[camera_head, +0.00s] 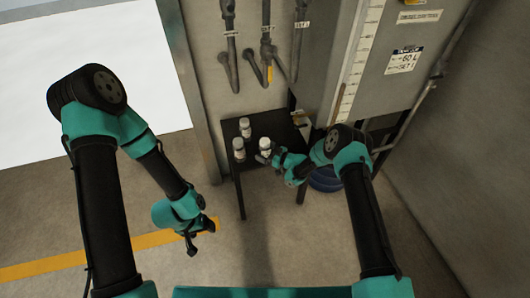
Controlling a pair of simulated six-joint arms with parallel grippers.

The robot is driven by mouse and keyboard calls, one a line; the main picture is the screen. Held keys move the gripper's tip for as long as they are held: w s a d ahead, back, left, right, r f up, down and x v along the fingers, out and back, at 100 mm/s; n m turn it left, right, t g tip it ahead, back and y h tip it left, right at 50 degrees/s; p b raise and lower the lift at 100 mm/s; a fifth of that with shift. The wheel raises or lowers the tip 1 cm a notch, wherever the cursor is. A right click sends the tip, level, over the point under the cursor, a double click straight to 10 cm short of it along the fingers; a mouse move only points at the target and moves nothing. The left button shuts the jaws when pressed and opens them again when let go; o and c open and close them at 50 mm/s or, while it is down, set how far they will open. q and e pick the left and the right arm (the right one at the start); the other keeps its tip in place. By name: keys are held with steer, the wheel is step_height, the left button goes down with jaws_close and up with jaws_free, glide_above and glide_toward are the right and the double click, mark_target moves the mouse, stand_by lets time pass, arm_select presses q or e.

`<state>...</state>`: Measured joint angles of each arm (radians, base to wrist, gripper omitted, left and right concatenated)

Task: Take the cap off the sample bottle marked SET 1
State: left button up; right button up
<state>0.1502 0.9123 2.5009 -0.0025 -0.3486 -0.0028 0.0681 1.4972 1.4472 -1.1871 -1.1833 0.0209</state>
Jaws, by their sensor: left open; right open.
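Three small bottles with white caps stand upright on a dark small table (284,130): one at the back (245,127), one at the front left (239,148) and one at the front right (265,144). Their labels are too small to read, so I cannot tell which is marked SET 1. My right gripper (264,157) is open at the front right bottle, low on its near side; I cannot tell whether it touches. My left gripper (193,246) is open and empty, hanging low over the floor left of the table.
A grey tank (400,45) with a plate reading 60 L, SET 1 stands behind right of the table. Pipes with valve handles (266,45) hang on the wall behind. A blue round object (325,180) lies below right. The floor at front is clear.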

mark_target(269, 149)
stand_by(0.3)
steer(key=c, duration=1)
steer(key=shift+r, duration=0.5)
steer(key=r, duration=0.1)
steer(key=s+r, duration=0.1)
steer(key=shift+r, duration=0.3)
steer(key=s+r, duration=0.1)
steer(key=s, duration=1.4)
steer(key=shift+r, duration=0.2)
